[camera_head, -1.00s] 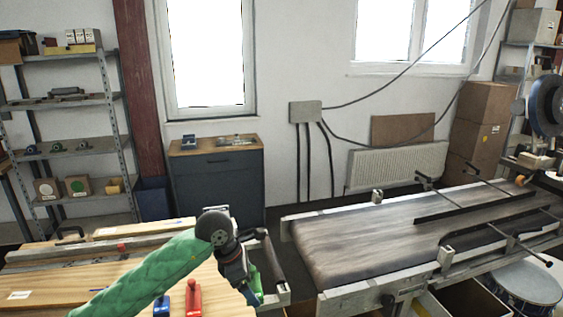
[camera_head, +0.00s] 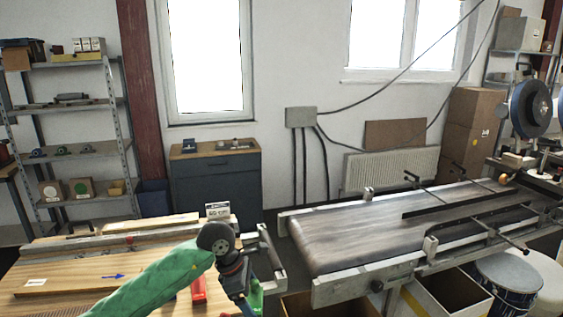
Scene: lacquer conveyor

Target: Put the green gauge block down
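My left arm comes in from the left in a green sleeve and bends down at a dark wrist. My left gripper (camera_head: 248,298) is low in the picture, over the right end of the wooden bench (camera_head: 75,290). A small green piece, which may be the green gauge block (camera_head: 257,298), shows right beside the gripper's lower end. The wrist and the bottom edge of the picture hide most of the fingers, so I cannot tell whether they are closed on it. My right gripper is not in view.
A red object (camera_head: 199,291) lies on the bench just left of the gripper. A roller frame (camera_head: 270,250) joins the bench's right end. The conveyor belt (camera_head: 360,236) on the right is clear near its left end.

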